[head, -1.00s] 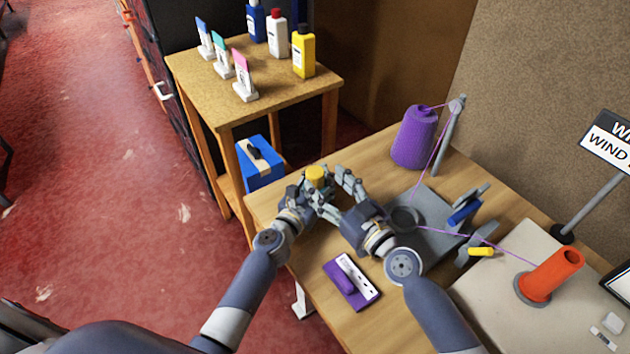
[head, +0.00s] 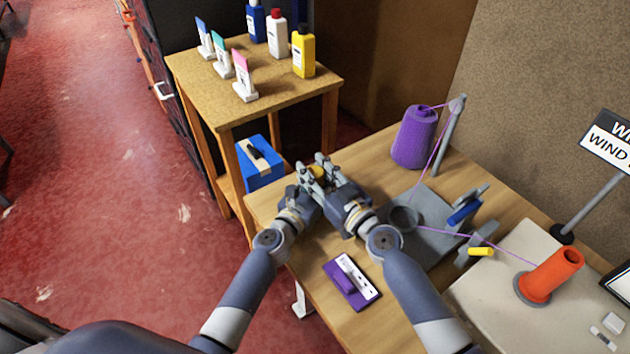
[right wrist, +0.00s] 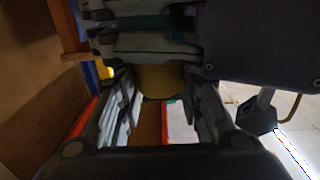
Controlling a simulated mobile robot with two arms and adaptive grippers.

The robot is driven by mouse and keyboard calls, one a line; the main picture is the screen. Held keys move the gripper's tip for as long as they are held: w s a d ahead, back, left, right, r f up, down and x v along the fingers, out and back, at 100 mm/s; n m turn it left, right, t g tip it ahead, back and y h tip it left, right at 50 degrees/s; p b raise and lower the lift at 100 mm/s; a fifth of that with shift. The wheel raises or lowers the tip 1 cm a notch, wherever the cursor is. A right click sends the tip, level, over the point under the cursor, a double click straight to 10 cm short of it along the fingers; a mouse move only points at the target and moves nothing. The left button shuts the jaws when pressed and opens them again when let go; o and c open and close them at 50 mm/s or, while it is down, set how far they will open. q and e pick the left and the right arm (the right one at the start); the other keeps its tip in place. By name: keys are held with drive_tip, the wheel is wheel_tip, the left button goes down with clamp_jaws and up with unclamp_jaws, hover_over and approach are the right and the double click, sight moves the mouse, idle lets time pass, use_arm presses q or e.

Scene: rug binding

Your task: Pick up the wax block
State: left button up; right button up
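The yellow, rounded wax block (head: 317,172) is at the far left corner of the wooden table, held between my two hands and mostly hidden by fingers. My left gripper (head: 309,180) looks shut on it from the left. My right gripper (head: 328,168) reaches in from the right, with its fingers on either side of the block. In the right wrist view, the wax block (right wrist: 160,81) is between the right fingers (right wrist: 162,105), which stand apart. Contact on that side is not clear. The left gripper's fingers (right wrist: 155,45) lie across just above the block there.
A purple thread cone (head: 413,137) and a grey winding stand (head: 430,215) are to the right. A wooden shelf (head: 290,90) with bottles is behind.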

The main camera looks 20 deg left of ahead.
sight(314, 171)
drive_tip(key=shift+c, duration=0.6)
drive_tip(key=shift+r, duration=0.15)
drive_tip(key=shift+r, duration=1.55)
drive_tip(key=v, duration=1.8)
clamp_jaws()
use_arm(q)
drive_tip(key=o, duration=1.5)
drive_tip(key=shift+s, duration=0.1)
